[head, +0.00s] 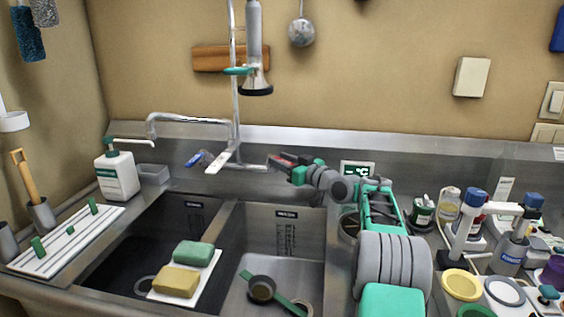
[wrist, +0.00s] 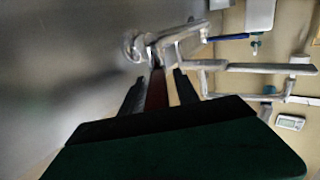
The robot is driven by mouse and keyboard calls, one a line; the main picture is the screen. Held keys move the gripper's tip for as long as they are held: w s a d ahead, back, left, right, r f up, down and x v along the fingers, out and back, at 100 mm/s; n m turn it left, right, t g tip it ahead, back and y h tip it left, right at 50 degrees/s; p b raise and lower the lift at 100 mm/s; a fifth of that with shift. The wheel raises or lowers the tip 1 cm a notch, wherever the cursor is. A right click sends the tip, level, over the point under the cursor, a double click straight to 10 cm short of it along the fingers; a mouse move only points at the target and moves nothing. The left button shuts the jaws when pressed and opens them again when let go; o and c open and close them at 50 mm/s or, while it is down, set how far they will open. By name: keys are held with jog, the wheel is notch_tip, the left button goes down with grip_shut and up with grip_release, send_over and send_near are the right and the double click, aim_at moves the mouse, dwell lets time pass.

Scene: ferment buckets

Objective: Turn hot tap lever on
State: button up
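The tap (head: 236,130) stands behind the sink, with a tall riser and a spout reaching left. Its blue-marked lever (head: 197,159) points left. Its red-marked hot lever (head: 288,157) points right, partly hidden by my gripper (head: 279,163). In the wrist view, the red lever (wrist: 157,92) lies between the two dark fingers of my gripper (wrist: 161,78), with a visible gap on its right side. My gripper is open around the lever. Contact with the left finger is unclear. The chrome tap body (wrist: 180,38) shows beyond the fingertips.
A spray head (head: 254,75) hangs above the tap. Green and yellow sponges (head: 193,254) lie on the divider of the double sink (head: 232,228). A soap bottle (head: 117,175) stands left. A small display (head: 357,169) is behind my arm. Bottles and jars (head: 500,235) crowd the right counter.

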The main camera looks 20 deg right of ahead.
jog(key=shift+o, duration=0.4)
jog(key=shift+d, duration=0.15)
jog(key=shift+s+d, duration=0.1)
jog(key=shift+s, duration=0.1)
jog(key=v, duration=0.7)
jog(key=shift+s+b, duration=0.2)
jog(key=shift+b, duration=0.2)
